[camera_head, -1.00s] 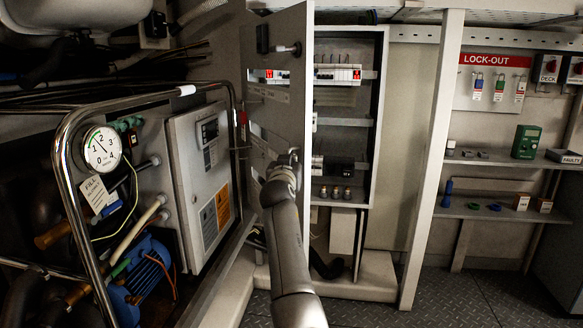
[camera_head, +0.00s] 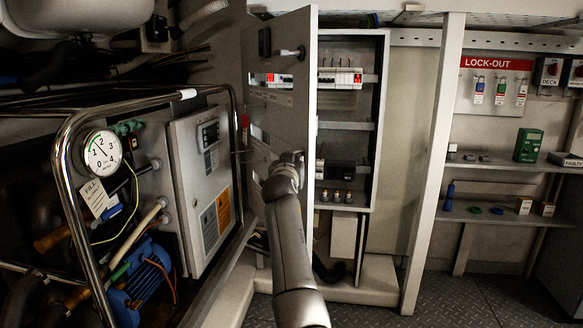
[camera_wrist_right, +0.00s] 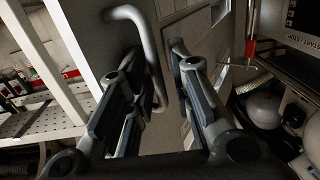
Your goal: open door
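The grey cabinet door (camera_head: 296,115) stands swung open on the left side of the electrical cabinet (camera_head: 382,110), showing breakers inside. My right arm reaches up to the door in the head view; its wrist hides the fingers there. In the right wrist view the door panel (camera_wrist_right: 92,40) carries a bent metal bar handle (camera_wrist_right: 146,40). My right gripper (camera_wrist_right: 160,100) is open, with its two fingers apart and the lower part of the handle showing between them. I cannot tell whether a finger touches the handle. My left gripper is not in view.
A metal tube frame (camera_head: 64,155) with a gauge (camera_head: 102,153) and a grey control box (camera_head: 205,185) stands close on the left. A white post (camera_head: 432,165) and lock-out shelves (camera_head: 490,215) are right of the cabinet. The floor (camera_head: 465,300) at lower right is clear.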

